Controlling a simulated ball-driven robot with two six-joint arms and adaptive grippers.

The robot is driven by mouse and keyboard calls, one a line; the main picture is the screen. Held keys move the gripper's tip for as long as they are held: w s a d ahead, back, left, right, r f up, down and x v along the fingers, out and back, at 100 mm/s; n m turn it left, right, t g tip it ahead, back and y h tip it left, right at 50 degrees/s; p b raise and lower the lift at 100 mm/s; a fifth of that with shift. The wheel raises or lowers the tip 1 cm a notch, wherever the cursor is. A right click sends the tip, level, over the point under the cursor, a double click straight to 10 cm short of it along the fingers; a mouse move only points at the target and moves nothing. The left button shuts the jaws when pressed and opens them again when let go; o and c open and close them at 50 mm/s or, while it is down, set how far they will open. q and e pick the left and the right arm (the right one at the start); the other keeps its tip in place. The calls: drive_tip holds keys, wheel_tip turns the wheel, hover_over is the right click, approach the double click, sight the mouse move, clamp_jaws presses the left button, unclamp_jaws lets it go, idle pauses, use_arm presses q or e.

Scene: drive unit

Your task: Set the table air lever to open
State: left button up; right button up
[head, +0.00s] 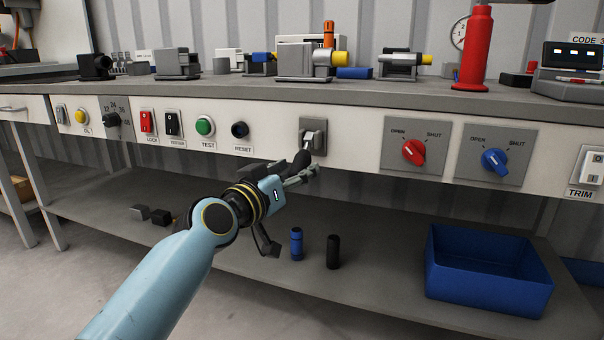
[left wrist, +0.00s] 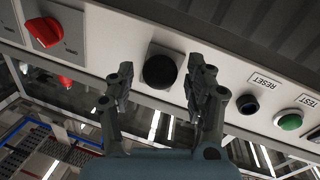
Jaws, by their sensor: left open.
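A lever with a black knob (head: 301,160) stands out from a square grey plate (head: 319,126) on the bench's front panel. It droops down and to the left. No open or shut marking shows beside it, and any label below is hidden. In the left wrist view the round black knob (left wrist: 160,72) faces the camera. My left gripper (head: 292,208) is open just below and in front of the lever. In the wrist view its fingers stand apart, one on each side of the knob; I cannot tell whether they touch it. My right gripper is out of view.
Red (head: 414,152) and blue (head: 495,161) rotary handles marked OPEN and SHUT sit right of the lever. The RESET button (head: 240,129) and green TEST button (head: 205,126) sit left. A blue bin (head: 488,285) and small cylinders stand on the shelf below.

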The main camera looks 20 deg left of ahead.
use_arm(q)
drive_tip(key=shift+x, duration=1.2)
clamp_jaws()
